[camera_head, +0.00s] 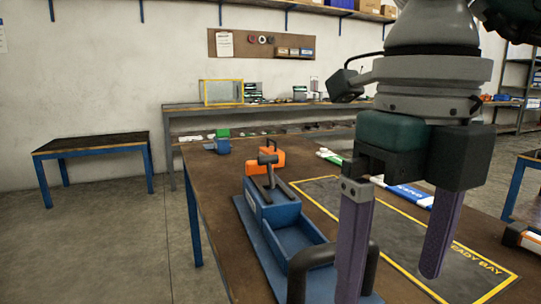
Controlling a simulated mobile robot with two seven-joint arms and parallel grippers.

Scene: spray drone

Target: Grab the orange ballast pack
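An orange block-like pack (271,163) stands on the brown workbench, left of the picture's middle. It is partly hidden behind a dark lever or handle on a blue fixture (262,240). My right gripper (391,286) hangs from the upper right, large and close to the camera. Its two purple fingers are spread apart with nothing seen between them, and it points down in front of and to the right of the orange pack, clearly apart from it. My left gripper is not in view.
A black mat with a yellow border (330,198) lies on the bench to the right. White-and-blue items (409,194) lie along its far side. A green-and-blue item (220,142) stands at the far left. An orange-and-white object (524,239) shows at the right edge.

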